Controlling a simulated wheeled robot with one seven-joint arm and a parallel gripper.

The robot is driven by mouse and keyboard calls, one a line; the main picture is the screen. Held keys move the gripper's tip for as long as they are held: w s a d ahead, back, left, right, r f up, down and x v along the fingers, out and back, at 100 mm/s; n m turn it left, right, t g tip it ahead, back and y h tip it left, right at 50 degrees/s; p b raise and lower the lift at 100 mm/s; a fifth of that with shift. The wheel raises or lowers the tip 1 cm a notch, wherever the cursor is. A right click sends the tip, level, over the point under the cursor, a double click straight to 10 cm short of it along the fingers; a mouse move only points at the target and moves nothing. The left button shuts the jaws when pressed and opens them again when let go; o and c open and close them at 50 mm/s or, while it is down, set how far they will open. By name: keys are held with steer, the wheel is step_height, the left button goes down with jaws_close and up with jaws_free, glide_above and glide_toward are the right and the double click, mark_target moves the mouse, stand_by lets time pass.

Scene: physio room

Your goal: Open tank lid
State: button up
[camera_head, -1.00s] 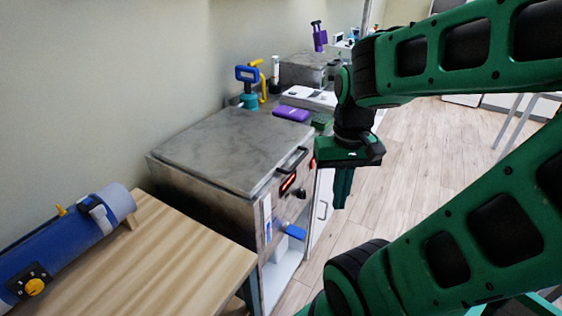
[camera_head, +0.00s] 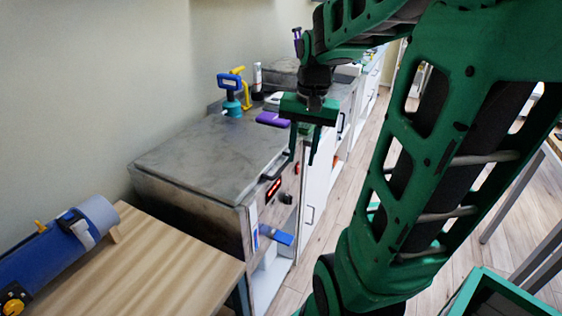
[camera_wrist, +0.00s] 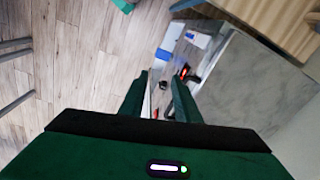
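The tank (camera_head: 190,205) is a metal box with a flat grey lid (camera_head: 205,155), which lies shut on it. A dark handle (camera_head: 277,168) runs along the lid's front edge. The lid also shows at the right of the wrist view (camera_wrist: 250,85). My gripper (camera_head: 303,152) is above the lid's far front corner, fingers pointing down, close to the handle's far end in the picture. In the wrist view my gripper (camera_wrist: 158,98) has its two fingers apart. The tank's front panel shows beyond them. I cannot tell whether a finger touches the handle, which is partly hidden.
A wooden table (camera_head: 165,265) with a blue cylinder (camera_head: 55,245) stands at the near left. A purple box (camera_head: 272,119) and a blue-and-teal pump-like item (camera_head: 231,92) sit behind the tank. A blue item (camera_head: 276,235) sticks out below the front panel.

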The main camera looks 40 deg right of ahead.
mark_target(283, 165)
steer(key=w+d+m+t, duration=0.1)
steer(key=w+d+m, duration=0.3)
steer(key=w, duration=0.5)
steer(key=shift+n+y, duration=0.3)
steer(key=shift+n, duration=0.3)
steer(key=f, duration=0.3)
steer(key=w+f, duration=0.1)
steer(key=f, duration=0.5)
steer(key=shift+w+f, duration=0.25)
steer(key=shift+w, duration=0.15)
steer(key=shift+c, duration=0.5)
jaws_close()
